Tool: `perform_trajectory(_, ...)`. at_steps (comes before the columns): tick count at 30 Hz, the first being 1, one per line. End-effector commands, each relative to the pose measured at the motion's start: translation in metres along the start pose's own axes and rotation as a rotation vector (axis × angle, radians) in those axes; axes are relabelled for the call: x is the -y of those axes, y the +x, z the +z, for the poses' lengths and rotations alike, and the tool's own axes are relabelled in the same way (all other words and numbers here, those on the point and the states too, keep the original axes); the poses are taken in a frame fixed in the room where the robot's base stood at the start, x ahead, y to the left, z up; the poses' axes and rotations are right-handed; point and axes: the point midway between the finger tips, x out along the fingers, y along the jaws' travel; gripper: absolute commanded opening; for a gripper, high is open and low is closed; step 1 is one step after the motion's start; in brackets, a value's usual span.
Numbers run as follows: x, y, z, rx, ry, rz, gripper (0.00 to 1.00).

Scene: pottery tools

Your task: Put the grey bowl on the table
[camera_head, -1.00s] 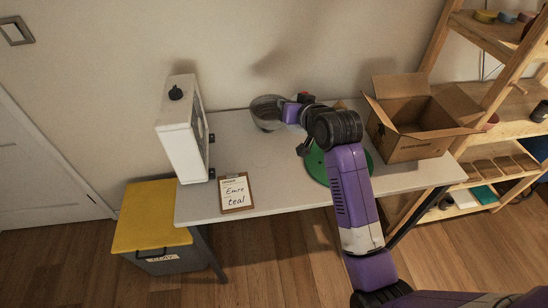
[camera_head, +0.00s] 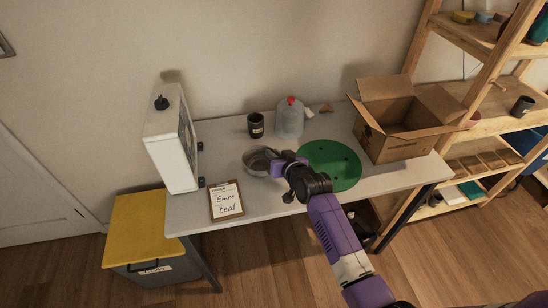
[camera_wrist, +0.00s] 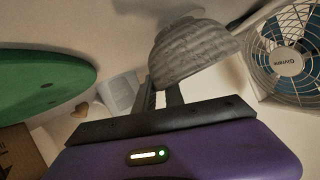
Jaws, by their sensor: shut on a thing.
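A clipboard (camera_head: 227,201) and a white fan unit (camera_head: 168,145) are on the left. The green disc (camera_head: 330,165) and an open cardboard box (camera_head: 398,145) are on the right.

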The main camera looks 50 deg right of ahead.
Motion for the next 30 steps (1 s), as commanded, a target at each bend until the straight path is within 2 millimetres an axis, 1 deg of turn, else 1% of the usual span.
perform_trajectory(1,-0.0014,0.0027,0.0052,0.0,0.002,0.0,0.0)
perform_trajectory(4,-0.003,0.0053,0.0107,-0.002,0.001,0.0,0.0)
perform_trajectory(12,-0.0033,0.0058,0.0117,-0.003,0.001,0.0,0.0)
perform_trajectory(13,-0.0036,0.0059,0.0129,-0.001,0.0,0.0,0.15)
perform_trajectory(16,-0.0035,0.0057,0.0125,-0.001,0.0,0.0,0.35)
perform_trajectory(17,-0.0035,0.0057,0.0125,-0.001,0.0,0.0,0.36)
perform_trajectory(26,-0.0033,0.0052,0.0114,-0.001,0.001,0.0,0.36)
perform_trajectory(30,-0.0038,-0.0039,0.0132,0.0,0.001,0.001,0.36)
